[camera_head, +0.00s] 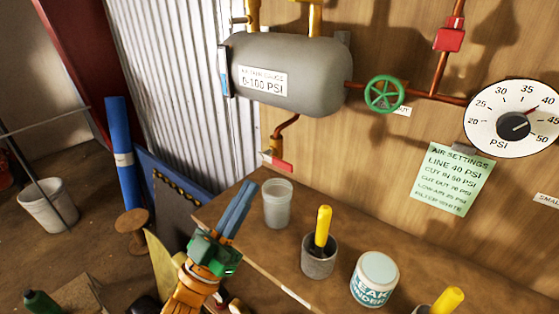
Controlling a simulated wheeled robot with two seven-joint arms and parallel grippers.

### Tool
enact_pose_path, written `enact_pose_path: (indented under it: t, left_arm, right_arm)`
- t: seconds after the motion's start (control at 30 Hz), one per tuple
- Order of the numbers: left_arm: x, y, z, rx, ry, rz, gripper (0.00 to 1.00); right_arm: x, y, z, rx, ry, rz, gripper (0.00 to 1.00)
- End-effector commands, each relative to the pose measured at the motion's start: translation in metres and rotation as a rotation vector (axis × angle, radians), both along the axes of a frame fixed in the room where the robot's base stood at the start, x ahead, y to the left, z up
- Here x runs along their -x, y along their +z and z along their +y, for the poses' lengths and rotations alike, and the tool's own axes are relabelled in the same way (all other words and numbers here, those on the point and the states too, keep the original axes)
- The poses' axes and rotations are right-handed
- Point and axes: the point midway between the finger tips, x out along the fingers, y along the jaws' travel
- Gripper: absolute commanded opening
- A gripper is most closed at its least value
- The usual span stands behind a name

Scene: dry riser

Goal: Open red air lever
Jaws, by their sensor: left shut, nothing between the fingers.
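A small red lever (277,162) hangs at the end of a short copper pipe under the grey air tank (310,75). A red block-like fitting (449,36) sits on the pipe at the upper right. My left gripper (246,190) rises from the bottom of the view, its blue-grey fingers together and empty. It is below and left of the red lever, with a visible gap between them. My right gripper is not in view.
A green valve wheel (384,94), pressure gauge (513,118) and green note (452,179) are on the wall.

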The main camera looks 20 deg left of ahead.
Motion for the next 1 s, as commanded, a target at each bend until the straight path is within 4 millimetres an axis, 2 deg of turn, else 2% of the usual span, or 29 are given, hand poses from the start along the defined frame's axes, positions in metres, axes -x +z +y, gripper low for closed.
enact_pose_path:
  t: [0.17, 0.27, 0.7, 0.73, 0.8, 1.0]
  left_arm:
    - [-0.001, 0.001, 0.000, 0.000, 0.001, 0.002, 0.00]
    - [-0.009, 0.009, -0.002, 0.001, 0.002, 0.002, 0.00]
    - [-0.077, 0.070, -0.028, 0.001, 0.002, 0.001, 0.00]
    - [-0.076, 0.054, -0.027, 0.002, 0.003, 0.008, 0.00]
    - [-0.075, 0.040, -0.026, 0.003, 0.003, 0.010, 0.00]
    - [-0.075, 0.023, -0.026, 0.001, 0.003, 0.005, 0.00]
  right_arm:
    - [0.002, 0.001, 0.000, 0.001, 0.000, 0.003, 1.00]
    - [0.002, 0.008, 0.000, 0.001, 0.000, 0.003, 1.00]
    - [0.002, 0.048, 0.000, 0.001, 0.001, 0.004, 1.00]
    - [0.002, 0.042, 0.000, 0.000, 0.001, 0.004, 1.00]
    - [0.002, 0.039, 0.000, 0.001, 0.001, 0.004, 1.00]
    - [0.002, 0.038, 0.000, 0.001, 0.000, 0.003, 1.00]
